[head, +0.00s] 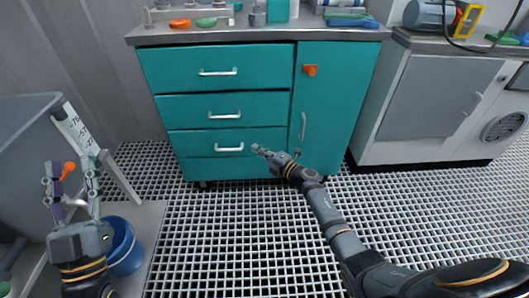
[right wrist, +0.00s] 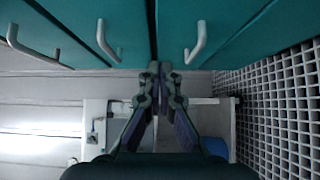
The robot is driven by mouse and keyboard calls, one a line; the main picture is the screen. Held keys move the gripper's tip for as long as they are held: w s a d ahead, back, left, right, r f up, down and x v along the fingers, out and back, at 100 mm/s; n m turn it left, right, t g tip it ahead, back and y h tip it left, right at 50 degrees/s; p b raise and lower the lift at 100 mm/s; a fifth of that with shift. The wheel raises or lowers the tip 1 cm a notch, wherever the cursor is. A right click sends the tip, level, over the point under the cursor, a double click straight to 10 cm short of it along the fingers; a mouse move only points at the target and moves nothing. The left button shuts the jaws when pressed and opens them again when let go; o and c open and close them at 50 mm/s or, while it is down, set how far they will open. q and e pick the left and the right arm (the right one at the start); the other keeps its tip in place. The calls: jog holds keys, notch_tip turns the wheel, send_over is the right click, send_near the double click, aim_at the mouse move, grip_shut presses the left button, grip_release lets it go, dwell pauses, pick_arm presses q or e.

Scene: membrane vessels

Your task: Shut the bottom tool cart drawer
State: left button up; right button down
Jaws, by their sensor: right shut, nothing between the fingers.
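The teal tool cart (head: 282,176) stands ahead with three drawers at left and a door at right. The bottom drawer (head: 190,143) has a silver handle (head: 229,148); its front looks flush or nearly so, and I cannot tell whether a small gap is left. My right gripper (head: 256,149) is shut and empty, just right of that handle, close to the drawer front; contact cannot be told. In the right wrist view its closed fingertips (right wrist: 159,69) are near the drawer fronts and their handles. My left gripper (head: 72,173) is open and empty at far left, away from the cart.
A blue bucket (head: 123,246) and a grey bin (head: 28,150) stand at left near my left gripper. A white cabinet (head: 430,100) stands right of the cart. The grating floor (head: 230,240) before the cart is clear. Small items lie on the cart top.

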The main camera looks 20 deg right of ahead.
pick_arm(q)
jog(key=w+f+g+y, duration=0.1)
jog(key=w+f+g, duration=0.2)
jog(key=f, duration=0.6)
jog(key=shift+w+n+g+p, duration=0.15)
jog(key=shift+n+g+p, duration=0.3)
jog(key=shift+g, duration=0.45)
pick_arm(e)
jog(key=v, duration=0.3)
jog(key=shift+s, duration=0.1)
pick_arm(q)
jog(key=shift+a+f, duration=0.1)
pick_arm(e)
jog(key=shift+r, duration=0.1)
